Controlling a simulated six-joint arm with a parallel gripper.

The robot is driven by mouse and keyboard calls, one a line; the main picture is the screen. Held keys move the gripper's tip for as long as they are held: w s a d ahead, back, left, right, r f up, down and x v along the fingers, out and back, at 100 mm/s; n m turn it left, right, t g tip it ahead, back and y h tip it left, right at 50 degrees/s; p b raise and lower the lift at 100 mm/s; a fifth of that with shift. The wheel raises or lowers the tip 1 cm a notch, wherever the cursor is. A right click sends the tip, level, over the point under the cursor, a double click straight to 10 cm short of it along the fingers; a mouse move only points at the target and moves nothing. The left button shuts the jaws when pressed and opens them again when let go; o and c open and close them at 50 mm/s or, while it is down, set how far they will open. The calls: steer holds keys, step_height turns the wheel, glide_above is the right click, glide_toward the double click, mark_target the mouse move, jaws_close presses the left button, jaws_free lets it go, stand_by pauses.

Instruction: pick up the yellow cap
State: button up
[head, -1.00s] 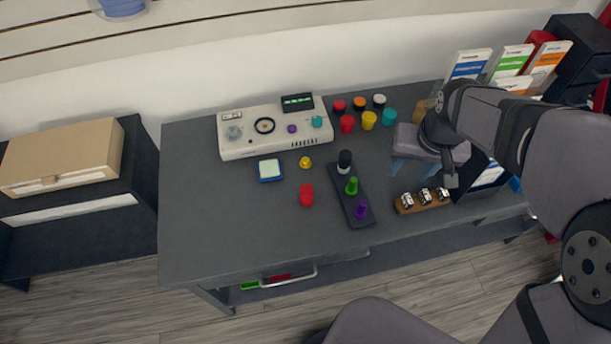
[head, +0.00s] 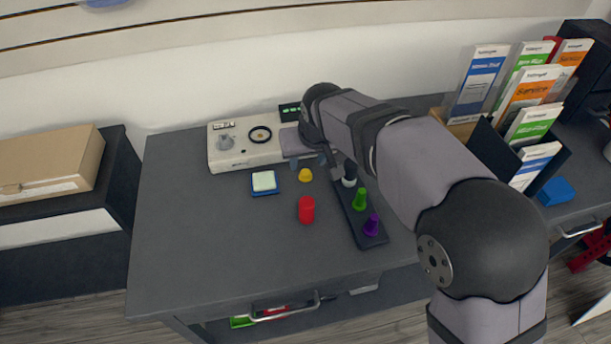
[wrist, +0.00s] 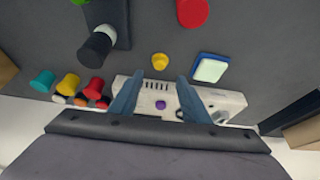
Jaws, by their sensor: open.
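A small yellow cap-like piece (head: 305,175) stands on the dark desk beside a pale square pad with a blue base (head: 264,182). In the wrist view the yellow piece (wrist: 160,61) lies just beyond the fingertips, roughly centred between them. My gripper (head: 309,164) is open and empty, above the desk between the console and the yellow piece. It also shows in the wrist view (wrist: 159,82), with its two blue fingers apart. A second, larger yellow piece (wrist: 68,85) stands among coloured pieces in the wrist view; my arm hides it in the head view.
A white console (head: 235,155) is behind the yellow piece. A red cylinder (head: 306,209) stands in front. A dark strip (head: 366,241) to the right carries black-and-white, green and purple pieces. A brochure rack (head: 485,150) is at right. The desk's left front is clear.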

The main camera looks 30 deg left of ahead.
mark_target(306, 172)
steer(key=shift+x, duration=3.45)
steer(key=shift+d, duration=0.2)
steer(key=shift+s, duration=0.1)
steer(key=c, duration=1)
steer(key=shift+c, duration=0.2)
